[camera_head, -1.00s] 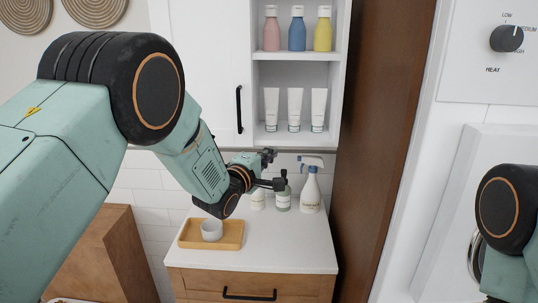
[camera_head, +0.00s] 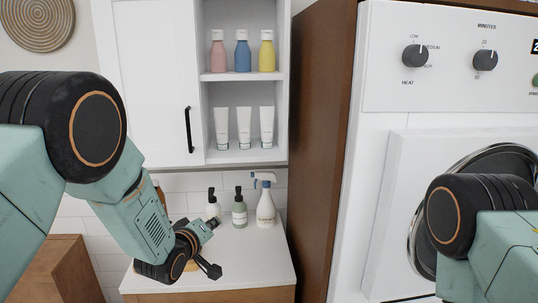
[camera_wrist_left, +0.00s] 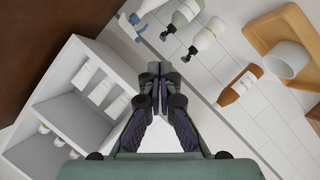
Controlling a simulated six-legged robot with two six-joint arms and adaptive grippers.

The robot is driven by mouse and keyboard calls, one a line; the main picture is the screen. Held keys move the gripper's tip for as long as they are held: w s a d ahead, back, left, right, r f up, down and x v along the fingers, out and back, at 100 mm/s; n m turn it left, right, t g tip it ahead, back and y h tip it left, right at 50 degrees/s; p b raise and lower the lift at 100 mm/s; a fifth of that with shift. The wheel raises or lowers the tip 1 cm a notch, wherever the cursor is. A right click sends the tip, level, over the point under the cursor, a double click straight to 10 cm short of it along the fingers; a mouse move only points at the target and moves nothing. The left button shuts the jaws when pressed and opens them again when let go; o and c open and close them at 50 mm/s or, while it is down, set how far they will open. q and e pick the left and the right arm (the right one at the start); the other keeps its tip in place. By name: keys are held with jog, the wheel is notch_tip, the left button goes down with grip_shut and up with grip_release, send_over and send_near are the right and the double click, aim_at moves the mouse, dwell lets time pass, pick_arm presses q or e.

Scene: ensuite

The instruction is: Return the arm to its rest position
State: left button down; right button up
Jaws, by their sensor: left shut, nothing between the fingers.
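My left arm comes in from the left in the head view, its forearm sloping down to the right. My left gripper (camera_head: 208,247) is over the white counter, in front of the bottles, and holds nothing. In the left wrist view the fingers of my left gripper (camera_wrist_left: 160,82) are together, with only wall and cabinet behind them. Part of my right arm shows at the right edge of the head view; its gripper is out of view.
Pump bottles (camera_head: 240,210) and a spray bottle (camera_head: 265,208) stand on the counter (camera_head: 250,262). An open shelf (camera_head: 245,77) hangs above. A brown panel (camera_head: 318,130) and dryer (camera_head: 380,150) are right. The wrist view shows a wooden tray (camera_wrist_left: 262,40) with a white cup (camera_wrist_left: 285,60).

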pick_arm(q)
jog(key=s+a+f+m+g+y+b, duration=0.1)
jog(key=s+a+f+m+g+b, duration=0.25)
jog(key=s+f, duration=0.85)
jog(key=s+a+f+m+g+y+b, duration=0.15)
jog(key=s+f+g+b, duration=0.25)
jog(key=s+f, duration=0.85)
jog(key=s+a+f+g+b, duration=0.1)
jog(key=s+f+g+b, duration=0.2)
jog(key=s+f+b, duration=0.3)
jog(key=s+a+f+m+g+b, duration=0.1)
jog(key=s+f+g+b, duration=0.2)
jog(key=s+f, duration=1.1)
jog(key=shift+s+a+m+b, duration=0.3)
jog(key=shift+s+b, duration=1.35)
jog(key=shift+s, duration=0.7)
jog(key=shift+f+g, duration=0.1)
jog(key=shift+g, duration=0.15)
